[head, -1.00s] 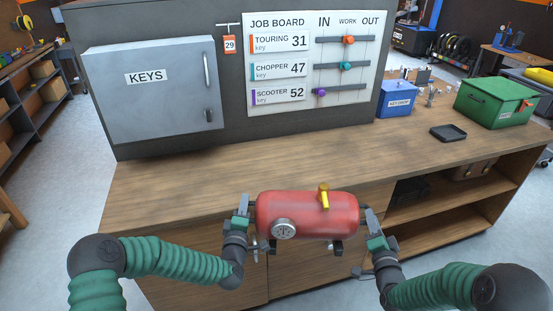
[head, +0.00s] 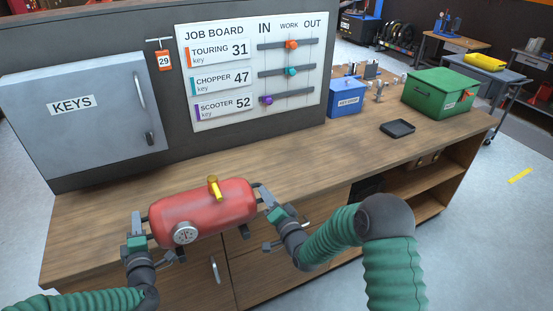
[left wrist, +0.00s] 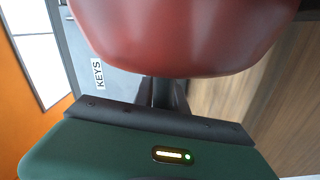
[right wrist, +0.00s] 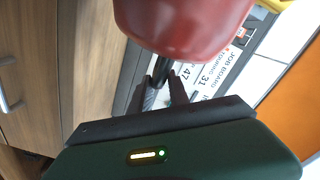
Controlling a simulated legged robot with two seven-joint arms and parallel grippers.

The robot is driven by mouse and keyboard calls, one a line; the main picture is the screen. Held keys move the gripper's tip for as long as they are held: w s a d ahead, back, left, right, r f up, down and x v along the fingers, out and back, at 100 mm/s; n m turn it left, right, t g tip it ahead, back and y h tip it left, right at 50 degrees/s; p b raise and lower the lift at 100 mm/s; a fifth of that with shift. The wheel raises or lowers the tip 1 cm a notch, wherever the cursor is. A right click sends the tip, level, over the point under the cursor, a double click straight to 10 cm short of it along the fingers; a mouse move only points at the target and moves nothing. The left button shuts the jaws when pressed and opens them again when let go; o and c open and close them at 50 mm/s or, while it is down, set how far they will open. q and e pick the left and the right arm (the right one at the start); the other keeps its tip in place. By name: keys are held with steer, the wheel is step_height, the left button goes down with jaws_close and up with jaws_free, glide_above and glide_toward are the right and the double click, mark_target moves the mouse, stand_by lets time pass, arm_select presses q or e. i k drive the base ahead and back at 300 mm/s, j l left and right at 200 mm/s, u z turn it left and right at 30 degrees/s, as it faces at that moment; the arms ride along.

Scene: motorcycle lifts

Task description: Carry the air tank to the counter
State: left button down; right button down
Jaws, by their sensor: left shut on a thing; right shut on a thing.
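The red air tank (head: 205,212) has a round gauge and a yellow valve on top. It is held lengthwise between my two grippers, in front of the wooden counter (head: 290,165) and overlapping its front edge in the head view. My left gripper (head: 144,225) is shut on the dark handle at the tank's left end. My right gripper (head: 266,200) is shut on the handle at its right end. The tank's ends fill the upper part of the left wrist view (left wrist: 185,35) and the right wrist view (right wrist: 185,25). Whether its feet touch the counter cannot be told.
A grey key cabinet (head: 85,120) and a job board (head: 250,75) stand at the back of the counter. A blue box (head: 346,98), a black tray (head: 397,128) and a green box (head: 437,92) are at the right. The counter's middle is clear.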

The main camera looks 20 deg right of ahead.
mark_target(252, 177)
steer(key=i+l, duration=0.9)
steer(key=l, duration=0.15)
